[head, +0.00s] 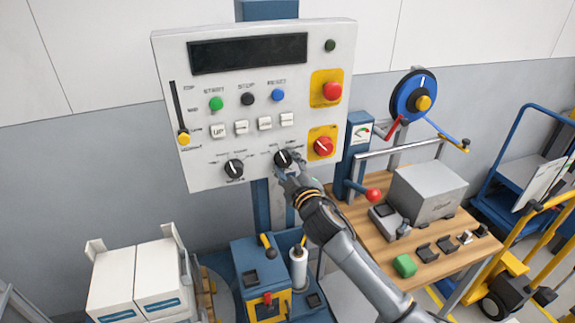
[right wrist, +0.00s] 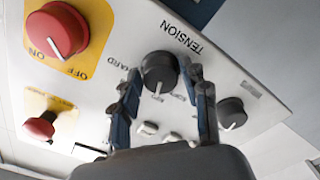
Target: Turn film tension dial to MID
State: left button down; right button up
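The film tension dial (head: 283,157) is a black round knob with a white pointer line, low on the white control panel. In the right wrist view the dial (right wrist: 159,72) sits beside the upside-down word TENSION, and its pointer faces away from that word. The small position labels are too blurred to read surely. My right gripper (head: 287,166) is at the dial, and in the right wrist view its two fingers (right wrist: 163,75) stand either side of the knob. The fingers are apart, with a small gap on the left; contact on the right is unclear. My left gripper is out of view.
A second black dial (head: 233,168) is left of the tension dial. A red rotary switch (head: 322,147) on a yellow plate is close on the right. A row of white buttons (head: 264,123) lies just above. A wooden bench (head: 377,237) stands below right.

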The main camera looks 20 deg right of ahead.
jog(key=shift+o, duration=0.8)
jog(key=shift+s, duration=0.15)
jog(key=s, duration=1.1)
jog(key=shift+s+d, duration=0.2)
jog(key=shift+s, duration=0.15)
